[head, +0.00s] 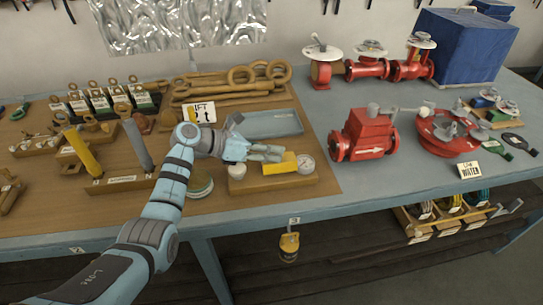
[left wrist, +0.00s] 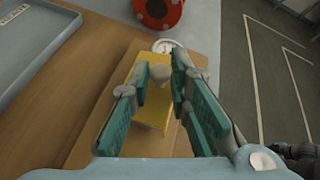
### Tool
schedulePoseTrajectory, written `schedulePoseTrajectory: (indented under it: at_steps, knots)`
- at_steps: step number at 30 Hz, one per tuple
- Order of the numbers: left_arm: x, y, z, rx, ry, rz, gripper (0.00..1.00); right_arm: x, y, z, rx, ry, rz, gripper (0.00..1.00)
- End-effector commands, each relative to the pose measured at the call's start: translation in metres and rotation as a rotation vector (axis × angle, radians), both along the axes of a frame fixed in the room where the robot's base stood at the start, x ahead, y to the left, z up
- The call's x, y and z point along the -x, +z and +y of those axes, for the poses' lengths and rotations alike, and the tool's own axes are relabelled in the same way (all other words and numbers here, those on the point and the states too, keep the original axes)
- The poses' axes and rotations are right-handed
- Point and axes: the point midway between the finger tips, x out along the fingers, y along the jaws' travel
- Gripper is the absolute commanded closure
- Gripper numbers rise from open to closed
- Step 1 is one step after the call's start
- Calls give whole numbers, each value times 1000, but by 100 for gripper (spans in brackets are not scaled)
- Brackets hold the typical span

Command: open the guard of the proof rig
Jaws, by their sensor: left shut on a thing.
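The proof rig is a wooden base (head: 273,185) near the front edge of the bench, with a white gauge (head: 306,163) at its right end. Its yellow guard (head: 283,167) sits beside the gauge. My left gripper (head: 274,153) is right over the guard. In the left wrist view the guard (left wrist: 151,112) lies under the fingers, and a pale round knob (left wrist: 160,76) is between the fingertips (left wrist: 160,70). The gripper is shut on this knob. The gauge (left wrist: 163,46) shows just beyond. I cannot tell how far the guard is raised. My right gripper is not in view.
A grey tray (head: 268,124) lies behind the rig. A red valve (head: 368,135) stands to its right, and a grey-handled stand (head: 138,147) to its left. Wrenches (head: 230,85) lie at the back. The bench top is clear between the rig and the water sign (head: 469,170).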

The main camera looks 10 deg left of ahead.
Motion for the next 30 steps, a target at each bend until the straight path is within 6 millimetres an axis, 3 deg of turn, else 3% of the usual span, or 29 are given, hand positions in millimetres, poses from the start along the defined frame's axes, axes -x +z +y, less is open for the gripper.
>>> schedulePoseTrajectory:
  at_steps: [15,30]
  knots:
    - [-16,4,5,96,1,287,100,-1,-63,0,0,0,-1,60]
    - [-17,9,6,107,1,329,100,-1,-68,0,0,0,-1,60]
